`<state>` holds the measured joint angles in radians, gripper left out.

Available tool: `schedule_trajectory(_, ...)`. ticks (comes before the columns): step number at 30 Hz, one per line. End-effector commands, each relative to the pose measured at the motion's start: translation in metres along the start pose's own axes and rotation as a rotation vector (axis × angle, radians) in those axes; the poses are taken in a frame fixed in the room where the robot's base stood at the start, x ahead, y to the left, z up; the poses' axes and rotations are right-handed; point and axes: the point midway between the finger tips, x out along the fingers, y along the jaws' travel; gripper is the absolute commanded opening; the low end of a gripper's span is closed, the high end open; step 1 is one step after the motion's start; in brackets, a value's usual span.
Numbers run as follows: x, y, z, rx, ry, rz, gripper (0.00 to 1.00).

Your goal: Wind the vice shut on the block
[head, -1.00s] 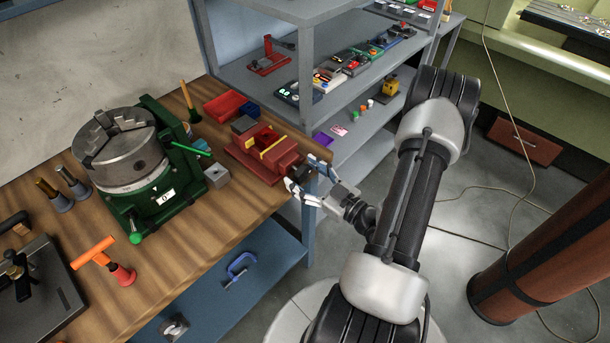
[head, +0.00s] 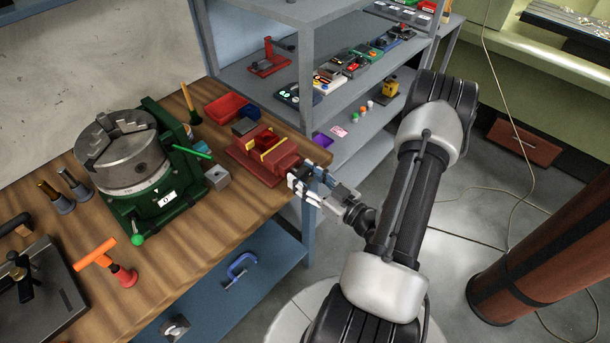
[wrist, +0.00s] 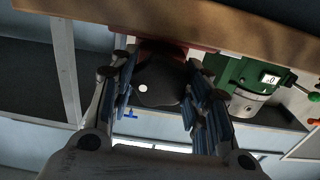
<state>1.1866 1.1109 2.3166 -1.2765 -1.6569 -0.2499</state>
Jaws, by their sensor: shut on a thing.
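The red vice (head: 275,163) sits at the right edge of the wooden bench in the head view. Two yellow strips mark its jaws, and I cannot clearly make out the block between them. The vice's dark handle knob, with a white dot, shows in the wrist view (wrist: 158,88). My gripper (head: 308,180) is at the vice's outer end, past the bench edge. Its two fingers are shut on the knob, one on each side, as the wrist view (wrist: 158,98) shows. In the head view the fingers mostly hide the knob.
A green rotary table with a chuck (head: 128,160) stands left of the vice, with a small grey block (head: 217,177) between them. A red bin (head: 226,107) is behind the vice. Grey shelving (head: 310,100) stands close behind. The floor right of the bench is open.

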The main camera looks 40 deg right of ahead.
Motion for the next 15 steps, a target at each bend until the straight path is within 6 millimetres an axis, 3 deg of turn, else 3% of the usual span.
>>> schedule_trajectory(6, 0.0000, -0.0004, -0.0011, 0.204, -0.002, 0.000, 0.20)
schedule_trajectory(15, -0.0001, -0.0003, 0.0003, 0.239, -0.001, 0.000, 0.20)
